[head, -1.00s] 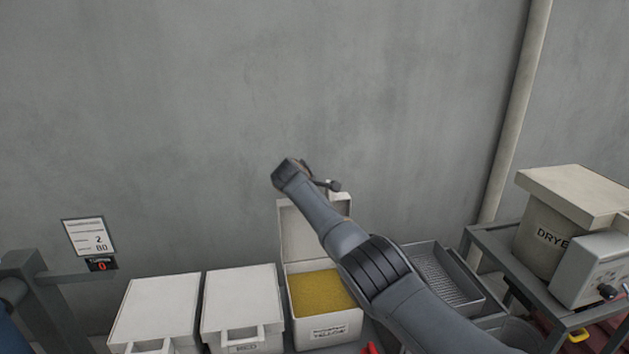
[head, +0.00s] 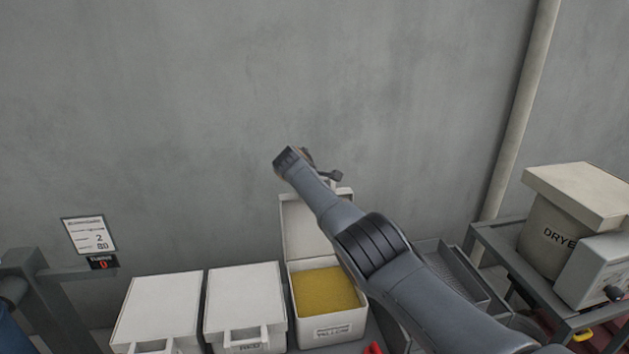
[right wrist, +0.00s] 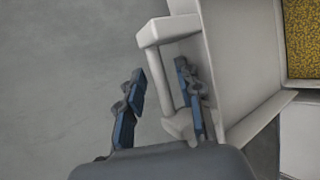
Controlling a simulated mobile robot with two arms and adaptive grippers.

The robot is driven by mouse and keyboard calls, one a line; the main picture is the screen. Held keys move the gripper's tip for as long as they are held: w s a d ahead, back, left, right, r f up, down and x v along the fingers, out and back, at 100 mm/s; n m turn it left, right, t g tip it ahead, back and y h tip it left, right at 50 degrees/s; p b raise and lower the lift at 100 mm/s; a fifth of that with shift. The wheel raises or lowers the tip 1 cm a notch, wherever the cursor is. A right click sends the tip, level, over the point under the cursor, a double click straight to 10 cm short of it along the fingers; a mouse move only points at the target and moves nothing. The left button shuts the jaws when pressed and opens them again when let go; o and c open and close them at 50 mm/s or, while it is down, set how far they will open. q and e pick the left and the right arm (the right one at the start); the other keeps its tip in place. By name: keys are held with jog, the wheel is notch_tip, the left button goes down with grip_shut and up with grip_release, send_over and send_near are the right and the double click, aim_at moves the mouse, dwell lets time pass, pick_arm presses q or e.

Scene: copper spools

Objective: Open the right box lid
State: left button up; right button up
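The right box (head: 326,330), labelled yellow, holds yellow granules (head: 325,290). Its white lid (head: 303,228) stands up, swung back toward the wall. My right arm reaches across in front of part of the lid and box. In the right wrist view, my right gripper (right wrist: 160,72) has its fingers apart, one on each side of the bar of the lid handle (right wrist: 165,85). The right finger sits within the handle loop, and a gap shows between the left finger and the bar. Granules also show there (right wrist: 302,38). My left gripper is out of view.
Two white boxes with shut lids, one plain (head: 157,308) and one labelled red (head: 244,298), stand left of the open box. A grey metal tray (head: 455,270) and a dryer (head: 555,230) are on the right. The grey wall is behind.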

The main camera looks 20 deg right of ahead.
jog(key=shift+a, duration=0.1)
jog(key=shift+s+a+r, duration=0.25)
jog(key=v, duration=1.1)
jog(key=shift+s+f, duration=0.1)
dwell(0.4)
